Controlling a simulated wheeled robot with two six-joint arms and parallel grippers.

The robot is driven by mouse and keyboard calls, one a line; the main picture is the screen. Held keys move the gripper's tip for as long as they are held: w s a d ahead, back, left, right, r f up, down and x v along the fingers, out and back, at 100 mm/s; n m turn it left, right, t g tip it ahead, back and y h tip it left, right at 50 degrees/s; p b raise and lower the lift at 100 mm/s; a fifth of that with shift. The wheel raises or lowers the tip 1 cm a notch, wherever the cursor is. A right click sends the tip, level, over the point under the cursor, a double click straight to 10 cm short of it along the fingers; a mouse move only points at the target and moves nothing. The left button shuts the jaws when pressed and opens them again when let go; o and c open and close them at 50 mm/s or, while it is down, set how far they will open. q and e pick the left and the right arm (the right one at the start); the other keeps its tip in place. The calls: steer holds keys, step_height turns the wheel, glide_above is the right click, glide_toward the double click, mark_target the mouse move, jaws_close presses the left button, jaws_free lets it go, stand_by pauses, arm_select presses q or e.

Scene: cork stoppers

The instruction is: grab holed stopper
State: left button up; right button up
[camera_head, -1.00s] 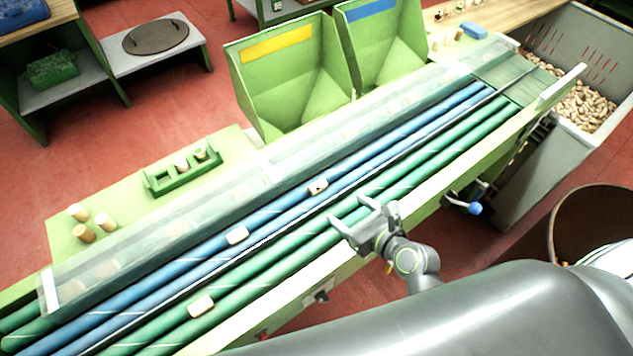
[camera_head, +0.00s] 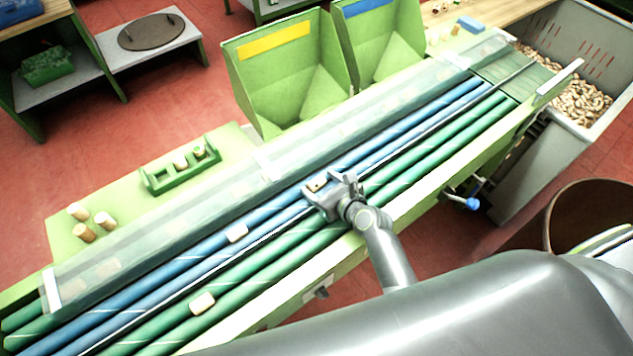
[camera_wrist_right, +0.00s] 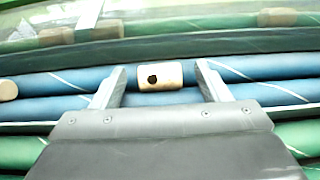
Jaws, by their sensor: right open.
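The holed stopper (camera_wrist_right: 160,76) lies on the blue rollers, with a dark hole in its side facing the wrist camera. In the head view the stopper (camera_head: 317,183) shows just beyond my right gripper (camera_head: 325,190), partly hidden by it. In the wrist view my right gripper (camera_wrist_right: 160,86) is open, with one finger on each side of the stopper and a gap on both sides. My left gripper is not in view.
Another stopper (camera_head: 236,233) lies on the blue rollers and one (camera_head: 203,302) on the green rollers. A clear cover (camera_head: 215,205) runs along the far side. A green rack (camera_head: 180,172) and loose corks stand behind it. Two green hoppers (camera_head: 290,85) rise beyond.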

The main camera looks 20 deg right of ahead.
steer(key=shift+w+a+f, duration=0.15)
steer(key=shift+w, duration=0.2)
steer(key=c, duration=1.1)
steer(key=shift+o, duration=0.2)
